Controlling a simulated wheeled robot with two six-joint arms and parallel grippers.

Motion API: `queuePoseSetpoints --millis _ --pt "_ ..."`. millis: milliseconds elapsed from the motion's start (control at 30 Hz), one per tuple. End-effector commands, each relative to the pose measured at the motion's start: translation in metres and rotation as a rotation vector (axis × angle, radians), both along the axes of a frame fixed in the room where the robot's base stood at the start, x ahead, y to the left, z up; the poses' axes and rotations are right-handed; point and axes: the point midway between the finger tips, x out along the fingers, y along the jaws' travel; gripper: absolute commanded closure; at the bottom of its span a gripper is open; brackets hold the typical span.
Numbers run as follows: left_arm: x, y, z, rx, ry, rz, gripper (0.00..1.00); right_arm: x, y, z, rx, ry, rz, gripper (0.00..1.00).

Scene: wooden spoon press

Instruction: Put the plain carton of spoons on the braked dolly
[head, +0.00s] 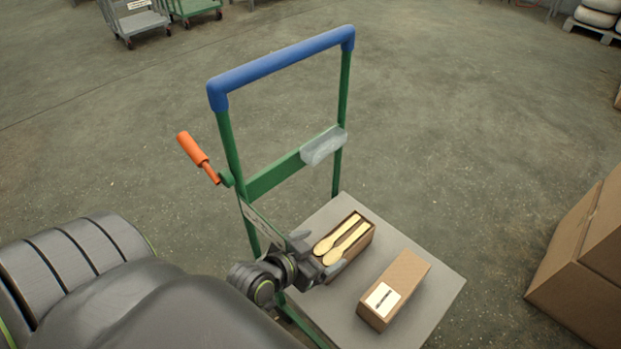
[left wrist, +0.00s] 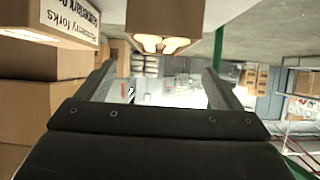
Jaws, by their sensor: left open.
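The plain open carton (head: 357,249) lies on the grey deck (head: 329,213) of the dolly, with pale wooden spoons (head: 343,241) showing in its open top. No label shows on it. The dolly has a green frame, a blue handle (head: 285,66) and an orange brake lever (head: 193,150). My left gripper (head: 318,253) is open at the near end of the carton; I cannot tell whether it touches. In the left wrist view, the carton (left wrist: 190,14) and its spoon ends show above the gap between the open fingers (left wrist: 158,76). My right gripper is not in view.
A second, closed carton (head: 406,279) with a white label lies on the deck to the right. A carton marked "forks" (left wrist: 62,20) shows in the left wrist view. Large cardboard boxes (head: 583,265) stand at right. Other carts (head: 135,20) stand far back; the floor between is clear.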

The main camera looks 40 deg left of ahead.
Motion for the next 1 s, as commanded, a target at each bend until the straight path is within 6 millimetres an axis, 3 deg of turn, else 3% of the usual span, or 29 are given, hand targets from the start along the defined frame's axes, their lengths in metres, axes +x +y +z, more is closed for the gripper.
queuePoseSetpoints --millis 333,700,1000 --pt "-0.023 0.003 0.012 0.000 0.000 0.000 0.13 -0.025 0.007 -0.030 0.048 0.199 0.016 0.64" --pt "-0.068 0.026 0.024 -0.071 0.165 0.172 0.13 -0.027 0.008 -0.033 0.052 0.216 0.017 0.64" --pt "-0.073 0.030 0.025 -0.081 0.184 0.199 0.13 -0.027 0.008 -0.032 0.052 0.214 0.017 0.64"
